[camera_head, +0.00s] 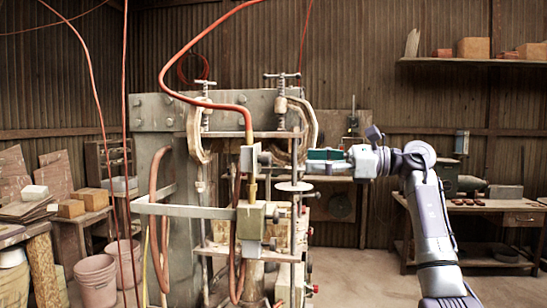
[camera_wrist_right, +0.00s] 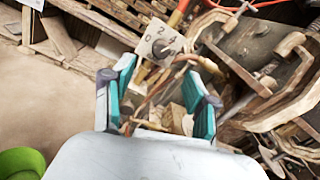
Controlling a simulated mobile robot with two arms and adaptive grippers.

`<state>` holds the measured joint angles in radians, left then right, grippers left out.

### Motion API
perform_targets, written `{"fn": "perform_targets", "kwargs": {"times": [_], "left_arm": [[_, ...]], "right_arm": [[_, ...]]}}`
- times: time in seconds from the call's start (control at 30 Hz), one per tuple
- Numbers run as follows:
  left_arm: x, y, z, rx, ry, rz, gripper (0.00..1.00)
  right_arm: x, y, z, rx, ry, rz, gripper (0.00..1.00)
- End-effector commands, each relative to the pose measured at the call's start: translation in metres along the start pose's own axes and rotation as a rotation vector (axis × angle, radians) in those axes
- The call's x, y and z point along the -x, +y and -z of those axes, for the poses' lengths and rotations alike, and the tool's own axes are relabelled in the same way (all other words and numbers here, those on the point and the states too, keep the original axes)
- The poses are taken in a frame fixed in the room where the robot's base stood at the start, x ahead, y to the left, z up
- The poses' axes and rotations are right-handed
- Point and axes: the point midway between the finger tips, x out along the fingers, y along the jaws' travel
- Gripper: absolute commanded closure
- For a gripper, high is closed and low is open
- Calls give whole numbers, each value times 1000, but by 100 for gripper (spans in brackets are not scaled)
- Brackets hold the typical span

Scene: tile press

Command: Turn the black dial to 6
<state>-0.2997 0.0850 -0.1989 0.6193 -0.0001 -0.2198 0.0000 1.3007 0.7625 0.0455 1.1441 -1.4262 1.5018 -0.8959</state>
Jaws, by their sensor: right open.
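The black dial (camera_wrist_right: 160,48) sits on a pale plate (camera_wrist_right: 146,40) in the right wrist view. The plate carries the figures 0, 2 and 4; a 6 cannot be made out, and the dial's exact setting is too small to read. My right gripper (camera_wrist_right: 162,72) is open, its teal fingers spread below the plate with a gap to the dial. In the head view my right gripper (camera_head: 312,155) points left at the press from its right side. The dial's face cannot be made out there. My left gripper is not in view.
The grey metal press (camera_head: 155,125) has clamps, rods and a red hose (camera_head: 185,50) close to my right gripper. A workbench (camera_head: 470,207) stands at the right, with a shelf (camera_head: 470,62) above it. Buckets (camera_head: 96,275) stand at the left. The floor at front right is clear.

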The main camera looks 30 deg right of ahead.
Motion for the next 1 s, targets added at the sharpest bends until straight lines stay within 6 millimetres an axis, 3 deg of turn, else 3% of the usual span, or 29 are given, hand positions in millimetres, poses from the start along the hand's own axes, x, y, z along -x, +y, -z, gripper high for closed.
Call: {"fn": "perform_targets", "kwargs": {"times": [0.2, 0.43, 0.6, 0.9, 1.0], "left_arm": [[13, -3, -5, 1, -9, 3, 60], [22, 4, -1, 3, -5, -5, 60], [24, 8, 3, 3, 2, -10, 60], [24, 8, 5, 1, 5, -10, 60], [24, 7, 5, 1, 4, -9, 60]], "right_arm": [[-50, 0, -3, -2, -3, -4, 42], [-87, 0, -2, -3, -3, -2, 42], [-99, 0, -1, -2, -3, 0, 42], [-101, 0, 0, -1, -1, 1, 42], [-101, 0, 0, -1, -1, 1, 57]]}}
